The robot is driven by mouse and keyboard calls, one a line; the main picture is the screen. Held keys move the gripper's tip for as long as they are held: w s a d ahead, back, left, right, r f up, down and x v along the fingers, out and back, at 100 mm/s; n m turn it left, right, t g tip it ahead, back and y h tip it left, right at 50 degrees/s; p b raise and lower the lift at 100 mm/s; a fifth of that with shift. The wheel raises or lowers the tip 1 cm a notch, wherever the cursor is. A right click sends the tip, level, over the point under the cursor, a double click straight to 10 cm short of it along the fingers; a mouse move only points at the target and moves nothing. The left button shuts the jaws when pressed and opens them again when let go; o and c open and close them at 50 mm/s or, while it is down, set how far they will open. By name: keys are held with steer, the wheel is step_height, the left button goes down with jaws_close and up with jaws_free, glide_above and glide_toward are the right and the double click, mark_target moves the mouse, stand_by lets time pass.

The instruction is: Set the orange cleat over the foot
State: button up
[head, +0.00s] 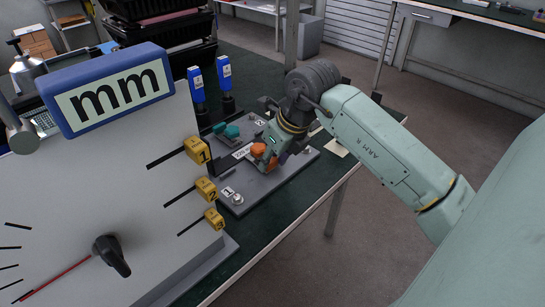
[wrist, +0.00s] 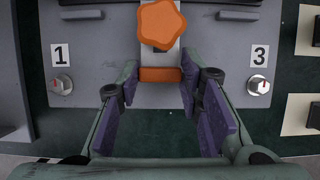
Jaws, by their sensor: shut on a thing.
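The orange cleat shows in the wrist view as a star-shaped knob (wrist: 161,25) with an orange block (wrist: 160,75) below it. A pale grey strip (wrist: 174,57) lies between these two orange parts. My gripper (wrist: 160,82) has its purple-padded fingers at the two ends of the orange block and is shut on it. In the head view the orange cleat (head: 259,151) is at my gripper (head: 268,153), low over the grey plate (head: 273,181). I cannot make out the foot clearly, nor whether the cleat touches it.
Numbered knobs stand on the plate, 1 (wrist: 61,85) at left and 3 (wrist: 259,85) at right. A teal part (head: 228,131) is beyond the cleat. A large dial board (head: 130,190) stands close on the left. Blue-topped posts (head: 225,75) rise behind.

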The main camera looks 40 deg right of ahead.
jaws_close()
steer(key=shift+w+f+b, duration=0.2)
steer(key=shift+f+b, duration=0.05)
steer(key=shift+b, duration=0.65)
steer(key=shift+w, duration=0.1)
steer(key=shift+r, duration=0.25)
steer(key=o, duration=0.9)
jaws_free()
steer(key=shift+r, duration=0.1)
